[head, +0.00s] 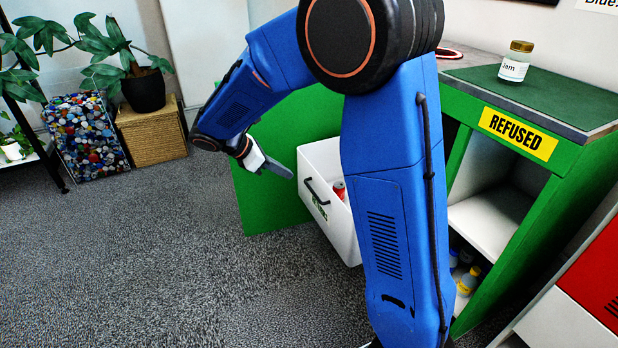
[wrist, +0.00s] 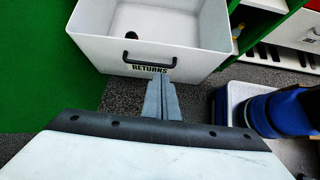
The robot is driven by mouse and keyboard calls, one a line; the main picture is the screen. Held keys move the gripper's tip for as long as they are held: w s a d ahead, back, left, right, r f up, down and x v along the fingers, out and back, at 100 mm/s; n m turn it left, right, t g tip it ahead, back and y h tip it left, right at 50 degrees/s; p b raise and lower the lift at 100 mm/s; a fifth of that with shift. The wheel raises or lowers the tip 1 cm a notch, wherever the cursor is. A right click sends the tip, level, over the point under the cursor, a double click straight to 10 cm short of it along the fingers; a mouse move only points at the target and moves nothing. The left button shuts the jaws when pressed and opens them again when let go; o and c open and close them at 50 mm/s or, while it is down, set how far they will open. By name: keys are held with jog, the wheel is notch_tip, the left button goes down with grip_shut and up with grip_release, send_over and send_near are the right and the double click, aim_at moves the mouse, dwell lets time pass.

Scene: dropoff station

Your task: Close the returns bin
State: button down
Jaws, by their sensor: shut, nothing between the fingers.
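The returns bin (head: 341,234) is a white open-topped box with a black handle and a RETURNS label on its front. It sticks out of the green station, partly hidden by my arm in the head view. A red-topped item (head: 339,189) lies inside. In the wrist view the bin (wrist: 98,50) fills the upper middle, its handle (wrist: 138,63) just beyond my fingers. My gripper (head: 290,174) is shut and empty, pointing at the bin's front. In the wrist view its fingertips (wrist: 160,76) overlap the label; I cannot tell if they touch.
A large green panel (head: 270,135) stands left of and behind the bin. The green station has a REFUSED label (head: 518,133), shelves with bottles (head: 467,278), and a jam jar (head: 516,62) on top. The grey carpet (head: 150,270) to the left is clear.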

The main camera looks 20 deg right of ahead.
send_near(324, 185)
notch_tip(324, 185, down, 4)
jog(key=d, duration=0.2)
jog(key=shift+w+d, duration=0.2)
jog(key=shift+d, duration=0.7)
jog(key=w+d, duration=0.1)
jog(key=d, duration=3.1)
jog(key=shift+d, duration=0.35)
jog(key=shift+r, duration=0.1)
